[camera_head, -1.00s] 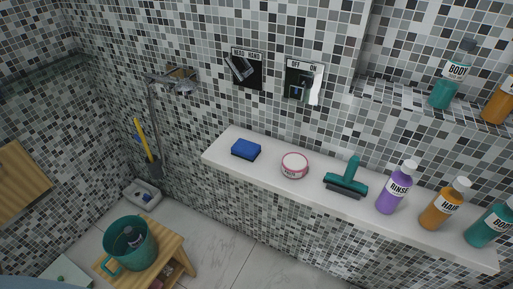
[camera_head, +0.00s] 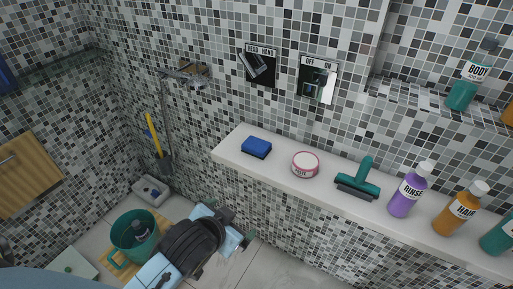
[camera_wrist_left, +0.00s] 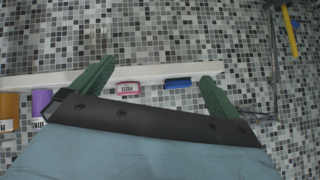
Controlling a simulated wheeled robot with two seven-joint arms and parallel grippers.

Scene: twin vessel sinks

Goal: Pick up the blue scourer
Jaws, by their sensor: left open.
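The blue scourer (camera_head: 256,146) is a small blue block with a dark underside. It lies flat on the left end of the white ledge (camera_head: 228,153). In the left wrist view the scourer (camera_wrist_left: 178,83) appears between the two green fingers, nearer the right one, and beyond them. My left gripper (camera_head: 246,238) is below the ledge in the head view, apart from the scourer. In the left wrist view the gripper (camera_wrist_left: 156,72) is open and empty. My right gripper is in no view.
Right of the scourer on the ledge are a round pink-and-white tin (camera_head: 305,163), a green squeegee (camera_head: 358,180), a purple bottle (camera_head: 408,190) and an orange bottle (camera_head: 460,208). A tiled wall stands behind the ledge. A green bucket (camera_head: 133,233) is at lower left.

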